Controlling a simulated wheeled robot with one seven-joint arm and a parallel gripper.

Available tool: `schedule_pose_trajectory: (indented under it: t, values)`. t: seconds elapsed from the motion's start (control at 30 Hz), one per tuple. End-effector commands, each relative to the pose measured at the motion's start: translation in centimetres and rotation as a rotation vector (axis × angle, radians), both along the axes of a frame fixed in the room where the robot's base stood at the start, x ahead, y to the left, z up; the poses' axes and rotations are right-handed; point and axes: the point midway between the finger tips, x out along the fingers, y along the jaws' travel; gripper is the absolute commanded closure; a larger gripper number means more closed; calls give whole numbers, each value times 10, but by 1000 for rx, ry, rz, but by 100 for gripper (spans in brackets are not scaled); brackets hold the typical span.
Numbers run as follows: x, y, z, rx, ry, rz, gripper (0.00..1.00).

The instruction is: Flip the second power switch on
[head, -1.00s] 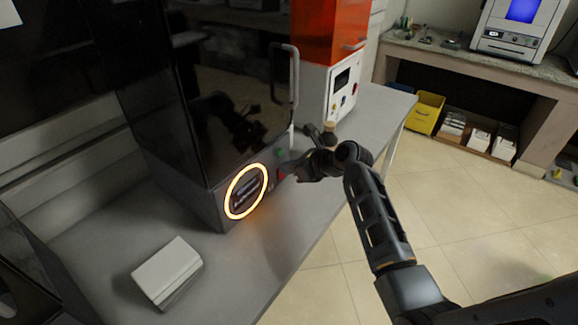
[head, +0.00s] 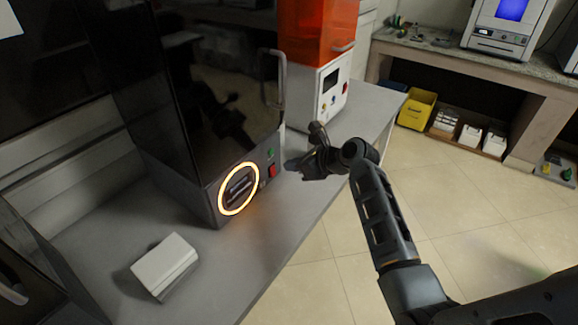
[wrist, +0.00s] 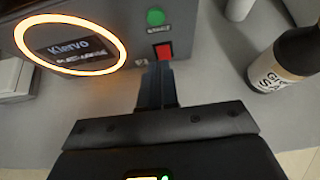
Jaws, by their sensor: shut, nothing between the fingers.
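A dark machine stands on the grey bench with a glowing orange ring (head: 239,188) around its display; this shows in the wrist view too (wrist: 70,45). Right of the ring are a green button (head: 271,153) and, below it, a red switch (head: 272,171). In the wrist view the green button (wrist: 155,17) is above the red square switch (wrist: 163,51). My gripper (head: 290,165) is just right of the switch in the head view, shut and empty. In the wrist view its fingertips (wrist: 157,66) are just below the red switch; whether they touch is unclear.
A white machine (head: 325,92) with an orange hood stands behind. A dark bottle with a pale label (wrist: 285,70) is right of my fingers in the wrist view. A white box (head: 163,264) lies on the bench. A door handle (head: 281,78) sticks out above.

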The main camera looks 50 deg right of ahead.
Motion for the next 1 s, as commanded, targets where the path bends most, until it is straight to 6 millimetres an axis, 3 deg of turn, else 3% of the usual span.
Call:
schedule_pose_trajectory:
  t: [0.5, 1.0]
  values:
    - [-42, -1, 63, 0, 1, 0, 100]
    - [-46, -2, 68, 1, 1, -1, 100]
